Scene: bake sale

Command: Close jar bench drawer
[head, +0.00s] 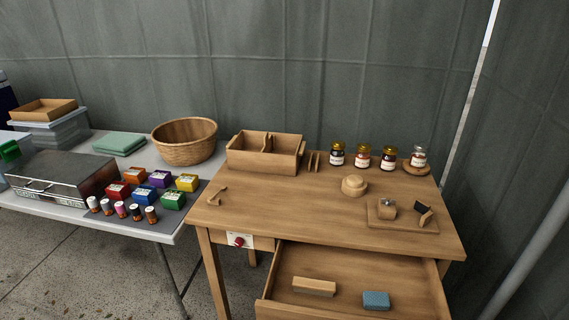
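The jar bench (320,222) is a wooden table in the right half of the head view. Its drawer (404,282) is pulled out toward me, under the right part of the top. Inside the drawer lie a pale wooden block (314,287) and a blue patterned block (376,300). The drawer's front panel is mostly cut off by the bottom edge of the view. Neither of my grippers shows.
A white panel with a red knob (239,241) sits left of the drawer. Jars (362,156), a wooden box (264,153) and a small board (402,223) stand on the bench. A grey table (150,162) with a basket (184,141) adjoins at left.

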